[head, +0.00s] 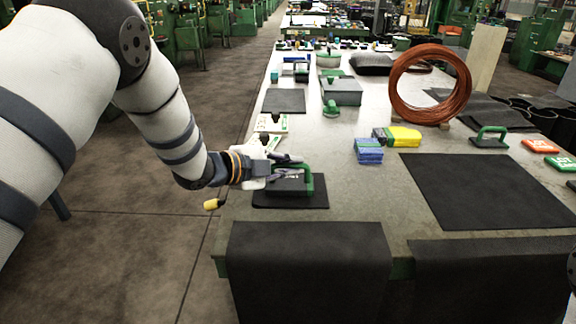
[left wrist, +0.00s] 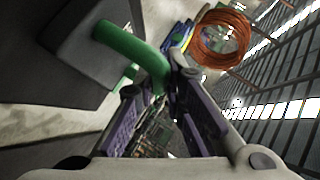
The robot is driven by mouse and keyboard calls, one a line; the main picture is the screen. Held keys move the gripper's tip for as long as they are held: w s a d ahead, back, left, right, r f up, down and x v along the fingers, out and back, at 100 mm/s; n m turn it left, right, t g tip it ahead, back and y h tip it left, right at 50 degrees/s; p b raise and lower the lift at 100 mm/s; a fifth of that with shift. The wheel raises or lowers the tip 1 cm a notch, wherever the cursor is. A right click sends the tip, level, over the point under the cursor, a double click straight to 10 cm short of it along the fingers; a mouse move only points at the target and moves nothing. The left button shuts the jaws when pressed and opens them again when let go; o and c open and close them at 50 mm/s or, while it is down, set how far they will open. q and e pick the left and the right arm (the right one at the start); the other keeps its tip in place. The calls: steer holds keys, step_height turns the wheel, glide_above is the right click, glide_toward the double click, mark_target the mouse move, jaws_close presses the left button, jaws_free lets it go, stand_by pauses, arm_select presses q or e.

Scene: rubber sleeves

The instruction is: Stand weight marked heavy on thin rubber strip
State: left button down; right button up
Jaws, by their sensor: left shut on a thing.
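A dark block weight (head: 288,187) with a green arched handle is at the table's near left corner. It is over a small black rubber piece (head: 318,202), resting on it or just above; I cannot tell which. My left gripper (head: 283,172) reaches in from the left and is shut on the green handle. In the left wrist view the handle (left wrist: 128,46) runs from the dark block (left wrist: 88,50) to between my fingers (left wrist: 165,98). I cannot read any marking on the weight. My right gripper is not in view.
A large black mat (head: 488,190) lies to the right; two black sheets (head: 310,265) hang over the front edge. Blue (head: 369,151) and yellow (head: 404,136) packs, a copper coil (head: 430,85), a flat green-handled weight (head: 489,139) and a grey green-handled block (head: 342,92) stand farther back.

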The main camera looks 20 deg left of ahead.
arm_select(q)
steer(key=c, duration=1.7)
jaws_free()
steer(key=shift+s+f, duration=0.2)
steer(key=shift+f, duration=0.35)
steer(key=shift+s+f, duration=0.15)
steer(key=shift+f, duration=0.35)
steer(key=shift+o, duration=0.2)
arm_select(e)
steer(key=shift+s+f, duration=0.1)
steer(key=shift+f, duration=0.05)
arm_select(q)
steer(key=shift+w+r, duration=0.15)
steer(key=shift+r, duration=0.1)
